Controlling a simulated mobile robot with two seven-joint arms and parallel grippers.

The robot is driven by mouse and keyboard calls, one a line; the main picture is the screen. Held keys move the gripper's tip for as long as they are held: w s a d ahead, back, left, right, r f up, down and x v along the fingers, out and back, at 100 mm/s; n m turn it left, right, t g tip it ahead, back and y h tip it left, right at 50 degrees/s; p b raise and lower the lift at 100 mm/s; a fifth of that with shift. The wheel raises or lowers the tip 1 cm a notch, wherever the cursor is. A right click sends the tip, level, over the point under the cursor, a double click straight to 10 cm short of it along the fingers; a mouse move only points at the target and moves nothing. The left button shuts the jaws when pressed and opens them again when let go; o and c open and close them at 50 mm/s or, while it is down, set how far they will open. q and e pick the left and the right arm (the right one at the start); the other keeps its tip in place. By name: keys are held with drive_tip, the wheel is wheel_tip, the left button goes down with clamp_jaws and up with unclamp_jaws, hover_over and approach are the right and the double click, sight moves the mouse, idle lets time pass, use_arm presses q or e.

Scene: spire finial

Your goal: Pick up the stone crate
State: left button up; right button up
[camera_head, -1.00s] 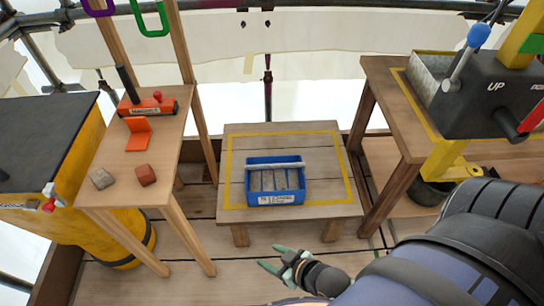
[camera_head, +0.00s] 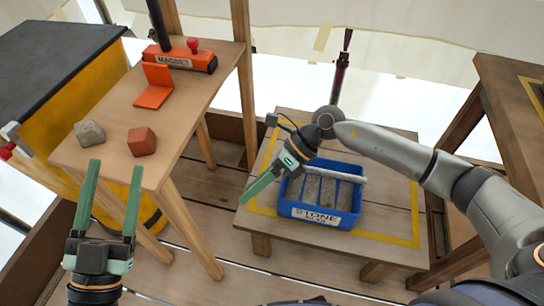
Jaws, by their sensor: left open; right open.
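The stone crate (camera_head: 352,212) is a blue open box with a white label reading STONE and grey slabs inside. A pale bar runs across its top. It stands on a low wooden table (camera_head: 400,255) inside a yellow outline. My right gripper (camera_head: 247,196) is open, above the table at the crate's left; its arm passes over the table's back. Its fingers point down-left, seen nearly edge-on, and look empty. The gripper hides the crate's back left corner. My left gripper (camera_head: 116,168) is open and empty at lower left, fingers pointing up, apart from the crate.
A wooden stand (camera_head: 200,105) at left holds an orange magnet tool (camera_head: 180,58), an orange angled bracket (camera_head: 155,85), a grey stone (camera_head: 89,133) and a reddish block (camera_head: 142,141). Another wooden table (camera_head: 505,80) is at right.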

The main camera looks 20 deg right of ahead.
drive_tip(key=w+d+f+n+h+b, duration=0.1)
drive_tip(key=w+d+f+h+b, duration=0.15)
drive_tip(key=d, duration=0.35)
drive_tip(key=w+d+f+n+h+b, duration=0.1)
drive_tip(key=w+d+f+h, duration=0.15)
drive_tip(key=d, duration=0.35)
use_arm(q)
drive_tip(key=s+r+m+h+b, duration=0.1)
drive_tip(key=s+r+m+h, duration=0.2)
drive_tip(key=s+m+h, duration=0.25)
use_arm(e)
drive_tip(key=t+h, duration=0.1)
drive_tip(key=h, duration=0.4)
hover_over(327, 173)
wheel_tip(327, 173, down, 6)
drive_tip(key=shift+r+b, duration=0.2)
drive_tip(key=shift+b, duration=0.95)
use_arm(q)
drive_tip(key=shift+n+t+h, duration=0.25)
drive_tip(key=shift+n+t, duration=0.15)
drive_tip(key=shift+n, duration=0.45)
drive_tip(key=f+b, duration=0.1)
drive_tip(key=f, duration=0.1)
drive_tip(key=d+f+b, duration=0.1)
drive_tip(key=f, duration=0.1)
drive_tip(key=shift+w+d+f, duration=0.1)
drive_tip(key=shift+d, duration=0.05)
use_arm(e)
wheel_tip(327, 173, down, 6)
drive_tip(key=shift+w, duration=0.35)
